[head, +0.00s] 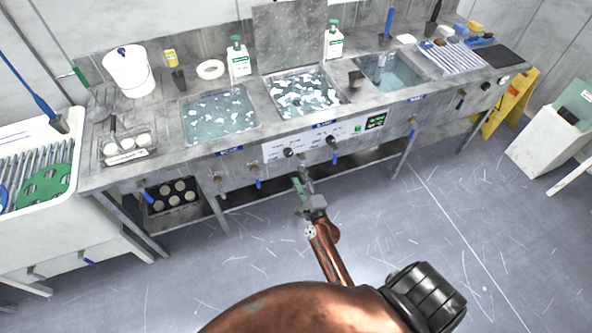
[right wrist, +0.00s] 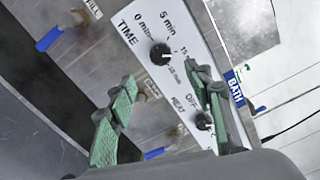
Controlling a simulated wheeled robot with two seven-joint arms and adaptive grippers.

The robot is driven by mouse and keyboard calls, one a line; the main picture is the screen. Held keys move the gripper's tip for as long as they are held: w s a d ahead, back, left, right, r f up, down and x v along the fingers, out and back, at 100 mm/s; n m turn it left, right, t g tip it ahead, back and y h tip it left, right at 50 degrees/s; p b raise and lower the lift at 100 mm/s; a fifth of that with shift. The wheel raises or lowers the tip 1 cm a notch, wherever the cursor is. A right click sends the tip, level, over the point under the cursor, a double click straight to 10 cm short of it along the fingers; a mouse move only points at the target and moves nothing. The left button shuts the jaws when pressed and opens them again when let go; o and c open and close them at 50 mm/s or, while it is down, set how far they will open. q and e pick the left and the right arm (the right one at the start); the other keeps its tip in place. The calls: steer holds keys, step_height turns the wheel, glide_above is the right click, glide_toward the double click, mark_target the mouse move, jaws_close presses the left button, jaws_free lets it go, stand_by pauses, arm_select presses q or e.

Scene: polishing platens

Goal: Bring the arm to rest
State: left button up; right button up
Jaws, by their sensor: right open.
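My right gripper (head: 302,190) is in front of the metal wash bench, just below its control panel (head: 275,150). In the right wrist view, its two green-padded fingers (right wrist: 160,115) are spread apart with nothing between them. Beyond the fingers, that view shows the panel with a black TIME knob (right wrist: 160,55) and a second knob (right wrist: 203,121). I cannot tell whether a fingertip touches the bench. My copper-coloured right arm reaches forward from the bottom of the head view. My left gripper is in neither view.
The bench holds three water basins, with the middle basin (head: 303,92) full of white pieces. Blue-handled valves (head: 257,183) stick out along its front. A shelf below carries a black crate (head: 172,194). A yellow floor sign (head: 508,103) stands at right. The grey floor (head: 440,225) is clear.

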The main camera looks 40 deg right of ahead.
steer(key=shift+s+a, duration=0.1)
steer(key=shift+s, duration=0.2)
steer(key=shift+f, duration=0.1)
steer(key=s+a+f+n+g+y, duration=0.1)
steer(key=s+a+f+n+g, duration=0.25)
steer(key=s+f, duration=0.55)
steer(key=s+a+f+n+g+y, duration=0.2)
steer(key=s+f+n, duration=0.25)
steer(key=f, duration=0.85)
steer(key=s+a+f+n+g+y, duration=0.1)
steer(key=s+a+f+n+g, duration=0.15)
steer(key=s+f+n, duration=0.65)
steer(key=s+f+n+g, duration=0.3)
steer(key=s+f, duration=0.3)
steer(key=s, duration=0.6)
steer(key=s+f+n+g, duration=0.3)
steer(key=s+f, duration=0.3)
steer(key=s, duration=0.6)
steer(key=s+d+f+n+g, duration=0.1)
steer(key=s+f, duration=0.5)
steer(key=s, duration=0.6)
steer(key=shift+f+n+g, duration=0.15)
steer(key=shift+n+g, duration=0.75)
steer(key=shift+g, duration=0.2)
